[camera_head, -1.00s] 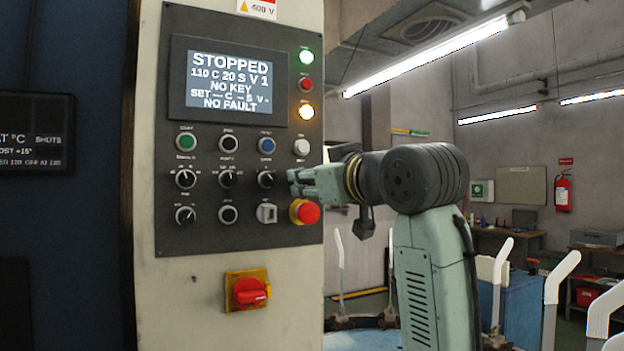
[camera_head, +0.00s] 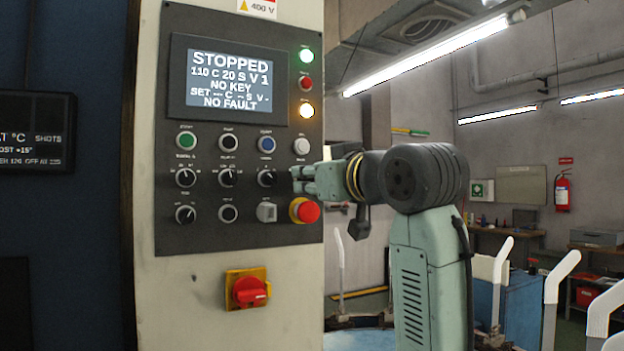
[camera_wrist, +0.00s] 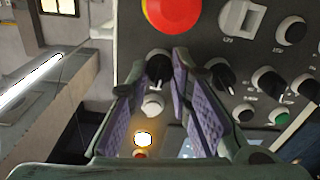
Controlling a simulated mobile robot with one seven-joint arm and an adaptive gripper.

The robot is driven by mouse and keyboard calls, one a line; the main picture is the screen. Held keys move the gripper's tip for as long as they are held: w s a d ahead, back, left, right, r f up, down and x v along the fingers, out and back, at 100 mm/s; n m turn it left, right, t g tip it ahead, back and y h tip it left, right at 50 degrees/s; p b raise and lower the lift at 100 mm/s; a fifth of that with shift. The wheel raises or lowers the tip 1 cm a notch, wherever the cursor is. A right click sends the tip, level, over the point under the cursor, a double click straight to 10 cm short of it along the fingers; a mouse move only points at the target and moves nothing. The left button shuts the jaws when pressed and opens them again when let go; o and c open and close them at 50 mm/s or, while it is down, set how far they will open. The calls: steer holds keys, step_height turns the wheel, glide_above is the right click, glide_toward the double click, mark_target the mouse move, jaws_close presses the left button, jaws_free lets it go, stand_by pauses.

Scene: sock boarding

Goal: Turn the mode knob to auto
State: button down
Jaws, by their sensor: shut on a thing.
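The control panel (camera_head: 170,235) carries rows of knobs and buttons. My gripper (camera_head: 300,180) is at the right end of its knob row, just above the red emergency-stop button (camera_head: 309,212). In the wrist view my gripper (camera_wrist: 158,80) has its two purple-padded fingers on either side of a black knob (camera_wrist: 158,64), shut on it. My fingers hide this knob in the head view. Its label and pointer position cannot be read, so I cannot confirm that it is the mode knob. A neighbouring knob (camera_wrist: 221,76) is beside the right finger.
The screen (camera_head: 236,82) reads STOPPED, NO KEY and NO FAULT. A white button (camera_head: 301,146) sits just above my gripper, and a grey key switch (camera_head: 266,212) is below left. A red rotary switch (camera_head: 249,291) is lower on the cabinet.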

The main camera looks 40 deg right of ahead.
steer(key=shift+m+b, duration=0.35)
steer(key=shift+m, duration=3.55)
steer(key=c, duration=1.4)
jaws_free()
steer(key=shift+c, duration=0.2)
steer(key=shift+s, duration=0.1)
steer(key=s+a, duration=0.2)
steer(key=s, duration=0.9)
steer(key=shift+s+a+f, duration=0.25)
steer(key=shift+s, duration=0.05)
